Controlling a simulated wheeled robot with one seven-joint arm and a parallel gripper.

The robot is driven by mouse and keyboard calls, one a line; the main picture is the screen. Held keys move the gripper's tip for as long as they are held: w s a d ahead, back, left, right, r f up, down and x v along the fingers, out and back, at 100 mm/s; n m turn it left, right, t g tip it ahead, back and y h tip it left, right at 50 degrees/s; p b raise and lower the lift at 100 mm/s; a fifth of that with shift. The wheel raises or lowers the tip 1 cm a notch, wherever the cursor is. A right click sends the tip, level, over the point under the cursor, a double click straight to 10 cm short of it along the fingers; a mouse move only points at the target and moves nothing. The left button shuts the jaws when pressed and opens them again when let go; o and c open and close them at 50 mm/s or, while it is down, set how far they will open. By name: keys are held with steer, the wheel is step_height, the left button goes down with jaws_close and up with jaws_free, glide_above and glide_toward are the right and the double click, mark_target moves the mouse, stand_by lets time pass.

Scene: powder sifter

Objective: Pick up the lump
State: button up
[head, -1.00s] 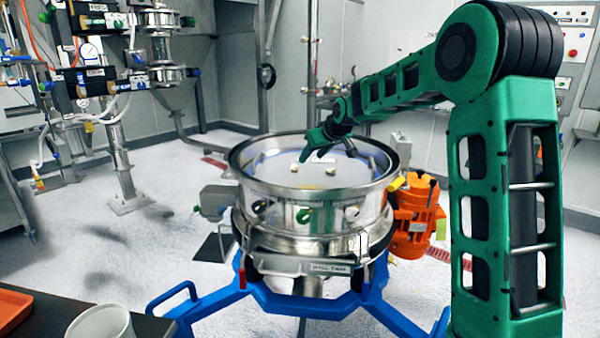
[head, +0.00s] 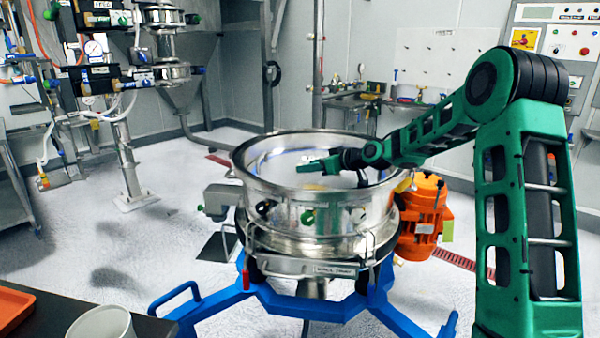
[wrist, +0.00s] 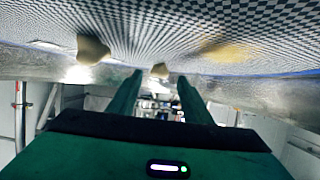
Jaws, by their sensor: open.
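The larger lump (wrist: 92,48) is at upper left, outside my fingers. My gripper is open, with nothing held. In the head view my gripper (head: 312,166) reaches leftward inside the steel sifter (head: 310,195), low behind the near rim. The lumps are hidden there by the sifter's near wall.
A yellowish patch (wrist: 225,50) lies on the mesh. The sifter's steel wall surrounds my gripper. An orange motor (head: 422,215) is on the sifter's right, above a blue frame (head: 300,300). A white cup (head: 100,322) and orange tray (head: 12,308) are at lower left.

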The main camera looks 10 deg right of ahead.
steer(key=x, duration=0.4)
steer(key=shift+w, duration=0.1)
steer(key=shift+c, duration=0.6)
steer(key=shift+d, duration=0.1)
steer(key=c, duration=1)
